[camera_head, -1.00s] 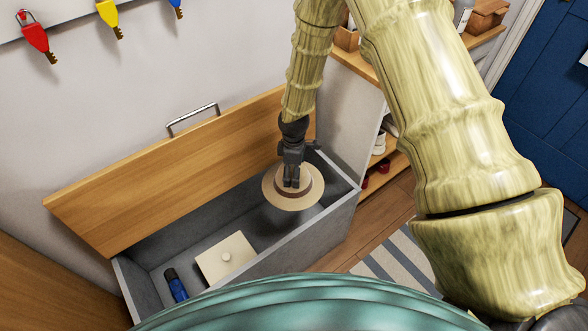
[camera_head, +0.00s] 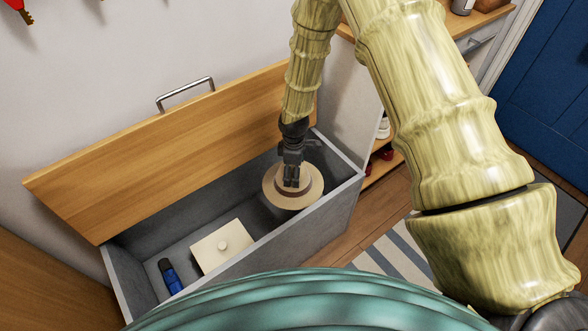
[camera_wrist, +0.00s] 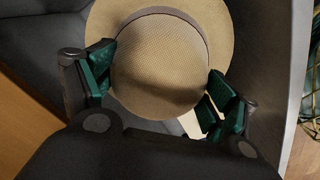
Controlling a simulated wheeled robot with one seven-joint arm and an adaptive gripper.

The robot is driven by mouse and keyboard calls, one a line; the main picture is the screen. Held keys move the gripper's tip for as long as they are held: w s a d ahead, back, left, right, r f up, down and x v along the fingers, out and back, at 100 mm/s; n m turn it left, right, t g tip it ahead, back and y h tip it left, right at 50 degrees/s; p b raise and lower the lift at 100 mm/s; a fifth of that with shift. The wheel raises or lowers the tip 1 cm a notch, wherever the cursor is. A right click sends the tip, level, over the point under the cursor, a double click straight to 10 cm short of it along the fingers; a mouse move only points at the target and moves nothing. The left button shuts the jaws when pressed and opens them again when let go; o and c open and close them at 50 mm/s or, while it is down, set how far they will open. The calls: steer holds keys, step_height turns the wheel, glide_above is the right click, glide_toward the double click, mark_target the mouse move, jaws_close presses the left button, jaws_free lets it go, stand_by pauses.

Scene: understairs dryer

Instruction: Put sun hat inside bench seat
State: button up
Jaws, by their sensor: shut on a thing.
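The sun hat (camera_head: 312,190) is straw-coloured with a darker band, and it hangs within the right end of the open bench seat (camera_head: 345,190). My gripper (camera_head: 291,182) reaches down from above and is shut on the hat's crown. In the wrist view the hat (camera_wrist: 160,70) lies between the two green-padded fingers of my gripper (camera_wrist: 155,95). The bench's wooden lid (camera_head: 150,150) stands raised against the wall. Whether the hat touches the bench floor is hidden.
A shelf unit (camera_head: 385,165) stands to the right. A striped rug (camera_head: 390,250) lies in front.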

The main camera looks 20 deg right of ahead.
steer(key=shift+f+b, duration=9.6)
steer(key=shift+f, duration=2.3)
steer(key=o, duration=0.9)
steer(key=shift+r, duration=0.1)
step_height(320, 180, up, 10)
steer(key=p, duration=0.9)
step_height(320, 180, up, 12)
steer(key=shift+f, duration=0.1)
